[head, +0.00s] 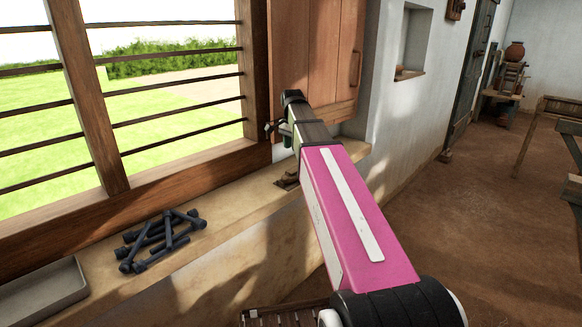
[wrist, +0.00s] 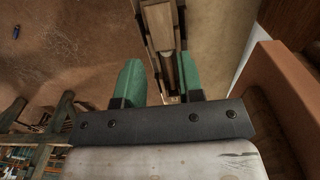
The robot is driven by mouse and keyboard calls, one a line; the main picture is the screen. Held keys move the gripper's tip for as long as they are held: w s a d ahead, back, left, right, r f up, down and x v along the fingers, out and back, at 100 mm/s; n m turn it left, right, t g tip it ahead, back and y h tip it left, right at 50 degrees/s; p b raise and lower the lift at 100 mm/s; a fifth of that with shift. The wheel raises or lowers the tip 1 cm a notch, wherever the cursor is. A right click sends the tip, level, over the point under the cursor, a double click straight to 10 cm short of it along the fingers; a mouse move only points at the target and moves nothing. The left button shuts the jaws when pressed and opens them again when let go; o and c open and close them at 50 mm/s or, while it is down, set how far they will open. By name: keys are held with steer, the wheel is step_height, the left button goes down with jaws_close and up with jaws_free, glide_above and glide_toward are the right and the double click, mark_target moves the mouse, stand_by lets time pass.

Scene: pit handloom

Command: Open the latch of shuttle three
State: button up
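In the wrist view my gripper (wrist: 160,78) has its two green fingers spread apart. A long narrow wooden shuttle-like piece (wrist: 160,28) with dark side rails runs down from the top edge and ends between the fingers. It lies nearer the right finger, with a gap on the left; I cannot tell whether the right finger touches it. A small pale bit shows at its near end; I cannot tell whether it is the latch. In the head view my gripper (head: 275,128) is beside the wooden shutter, partly hidden by my arm. A small dark wooden thing (head: 288,180) lies on the sill below.
Several dark blue bobbins (head: 161,238) lie in a pile on the window sill (head: 225,206). A grey tray (head: 45,298) is at its left end. The barred window and wooden shutter (head: 315,55) stand behind. The earthen floor (head: 450,215) at right is largely open.

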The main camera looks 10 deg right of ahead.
mark_target(292, 171)
step_height(292, 171, down, 11)
steer(key=shift+r, duration=0.2)
stand_by(0.3)
jaws_close()
